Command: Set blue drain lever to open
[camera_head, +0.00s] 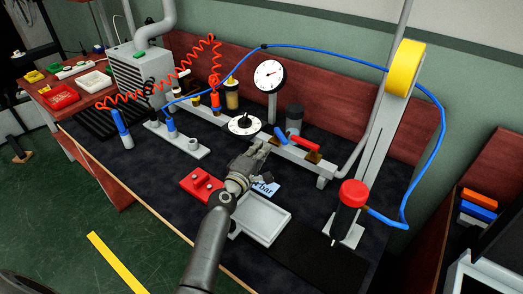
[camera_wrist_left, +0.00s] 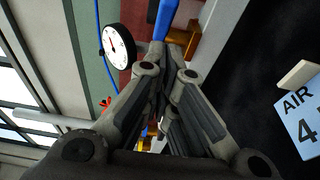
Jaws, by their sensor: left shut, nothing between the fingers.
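The blue drain lever (camera_head: 280,132) sits on the grey manifold rail at the middle of the bench, beside a red lever (camera_head: 304,143). My left gripper (camera_head: 262,147) is shut and empty, just in front of the rail and close to the blue lever. In the left wrist view the blue lever (camera_wrist_left: 165,17) shows right past the fingertips of the gripper (camera_wrist_left: 177,42). I cannot tell whether the fingers touch it. A brass-coloured mount (camera_wrist_left: 184,40) shows by the fingertips. My right gripper is not in view.
A pressure gauge (camera_head: 269,75) stands behind the rail, and a white dial (camera_head: 244,123) is left of the lever. A grey tray (camera_head: 262,217), a red block (camera_head: 201,186) and an air label (camera_head: 266,188) lie in front.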

